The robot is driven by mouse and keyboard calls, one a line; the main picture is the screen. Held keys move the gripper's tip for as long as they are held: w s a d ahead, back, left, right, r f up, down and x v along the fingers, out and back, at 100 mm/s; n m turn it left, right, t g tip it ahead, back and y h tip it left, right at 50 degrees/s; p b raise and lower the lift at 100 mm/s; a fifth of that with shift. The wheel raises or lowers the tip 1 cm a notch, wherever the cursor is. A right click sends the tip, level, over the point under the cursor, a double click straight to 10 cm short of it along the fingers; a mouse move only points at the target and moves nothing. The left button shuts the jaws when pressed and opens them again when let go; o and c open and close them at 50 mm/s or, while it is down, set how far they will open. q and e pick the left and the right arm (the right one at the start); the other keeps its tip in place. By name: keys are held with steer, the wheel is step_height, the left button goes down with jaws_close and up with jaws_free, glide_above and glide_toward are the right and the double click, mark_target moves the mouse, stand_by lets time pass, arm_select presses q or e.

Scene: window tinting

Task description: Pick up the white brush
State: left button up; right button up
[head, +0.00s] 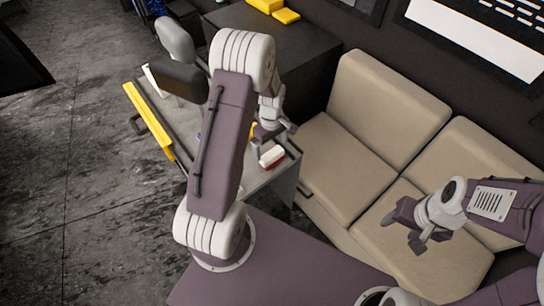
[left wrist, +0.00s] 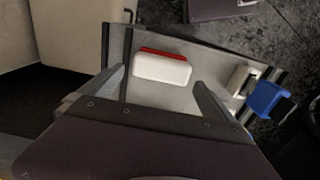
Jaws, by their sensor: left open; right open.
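The white brush (head: 272,157), a white block with a red strip along one side, lies on the grey table near its corner. In the left wrist view the brush (left wrist: 161,69) shows between and just beyond my open fingers, with no visible contact. My left gripper (head: 273,138) is open and empty above the table beside the brush; my arm hides part of the table in the head view. My right gripper (head: 405,228) is open and empty over the beige sofa.
The grey table (head: 268,183) has a yellow strip (head: 148,119) along its left side. A blue object (left wrist: 268,99) and a small off-white object (left wrist: 240,79) sit near the brush. The beige sofa (head: 340,175) stands close on the right.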

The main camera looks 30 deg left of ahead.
mark_target(271, 153)
arm_select(q)
step_height(271, 153, down, 4)
steer(key=shift+s+f+p, duration=0.1)
steer(key=shift+s+p, duration=0.05)
steer(key=shift+p, duration=0.35)
steer(key=shift+f, duration=0.3)
steer(key=c, duration=1.3)
steer(key=shift+r, duration=0.55)
steer(key=r+b, duration=0.1)
steer(key=r, duration=0.2)
steer(key=shift+w+r, duration=0.1)
steer(key=shift+w, duration=0.1)
steer(key=s+d+r, duration=0.2)
steer(key=d, duration=0.1)
steer(key=s+d+r+b, duration=0.1)
steer(key=s+d+r, duration=0.1)
steer(key=d, duration=0.1)
steer(key=s+d+r, duration=0.2)
steer(key=s+d, duration=0.1)
steer(key=shift+d+r+b, duration=0.25)
steer(key=shift+r+b, duration=0.1)
steer(key=shift+r, duration=0.05)
steer(key=o, duration=1)
steer(key=c, duration=0.6)
